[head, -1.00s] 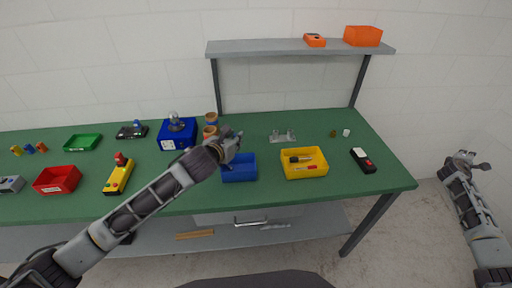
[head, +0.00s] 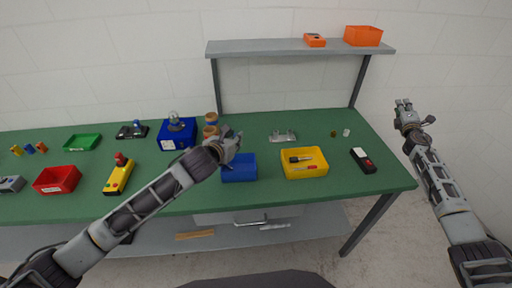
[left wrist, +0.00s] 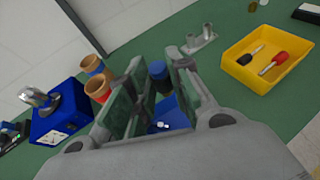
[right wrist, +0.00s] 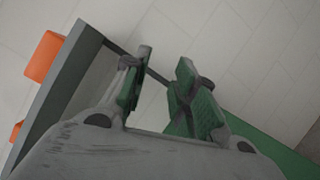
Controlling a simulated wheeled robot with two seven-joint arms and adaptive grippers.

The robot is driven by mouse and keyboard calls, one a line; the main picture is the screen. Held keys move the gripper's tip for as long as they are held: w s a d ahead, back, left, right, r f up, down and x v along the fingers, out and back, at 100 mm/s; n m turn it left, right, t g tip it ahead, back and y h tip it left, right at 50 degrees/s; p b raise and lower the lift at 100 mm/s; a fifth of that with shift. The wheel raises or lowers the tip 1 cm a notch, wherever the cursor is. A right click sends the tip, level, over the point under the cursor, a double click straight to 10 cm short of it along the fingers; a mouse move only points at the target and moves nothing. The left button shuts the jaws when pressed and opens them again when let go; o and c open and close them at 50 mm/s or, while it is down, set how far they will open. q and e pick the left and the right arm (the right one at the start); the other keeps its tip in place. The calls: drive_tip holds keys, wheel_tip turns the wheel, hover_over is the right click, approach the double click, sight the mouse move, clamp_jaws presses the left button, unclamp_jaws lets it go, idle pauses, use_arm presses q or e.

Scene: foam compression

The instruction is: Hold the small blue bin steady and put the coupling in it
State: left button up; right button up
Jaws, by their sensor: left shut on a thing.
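The small blue bin (head: 239,174) stands on the green table, and part of it shows between my left fingers in the left wrist view (left wrist: 172,112).
A yellow bin (head: 291,174) with screwdrivers is right of the blue bin. A grey metal bracket (head: 283,137) lies behind it, and a black-and-red device (head: 363,160) lies further right. A larger blue box (head: 166,143) and orange-brown cylinders (head: 211,118) are left. A shelf (head: 270,48) stands overhead.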

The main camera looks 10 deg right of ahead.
drive_tip(key=w+a+n+g+y, duration=0.15)
drive_tip(key=a+n+y, duration=0.3)
drive_tip(key=a, duration=0.85)
drive_tip(key=w+a+n+g+y, duration=0.1)
drive_tip(key=w+a+n+y, duration=0.35)
drive_tip(key=a, duration=0.85)
drive_tip(key=w+a+n+g+y, duration=0.1)
drive_tip(key=a+n+y, duration=0.1)
drive_tip(key=a+y, duration=0.8)
drive_tip(key=s+a+f+n+g+h, duration=0.1)
drive_tip(key=s+a+f+n+g, duration=0.15)
drive_tip(key=a, duration=0.75)
drive_tip(key=s+a+f+n+g+h, duration=0.1)
drive_tip(key=s+a+n+g, duration=0.25)
drive_tip(key=a, duration=0.65)
drive_tip(key=shift+s+a+f+n+g+h, duration=0.15)
drive_tip(key=shift+s+a+f+g+h, duration=0.3)
drive_tip(key=shift+s+a+g+h, duration=1)
drive_tip(key=shift+s+a+f+n+g+h, duration=0.2)
drive_tip(key=shift+s+a+f+g+h, duration=0.55)
drive_tip(key=shift+s+h, duration=1.4)
drive_tip(key=shift+s+a+f+n+g+h, duration=0.15)
drive_tip(key=shift+s+a+g+h, duration=0.7)
drive_tip(key=shift+s+a+h, duration=0.95)
drive_tip(key=shift+s+d+f+y, duration=0.15)
drive_tip(key=shift+s+d+y, duration=0.25)
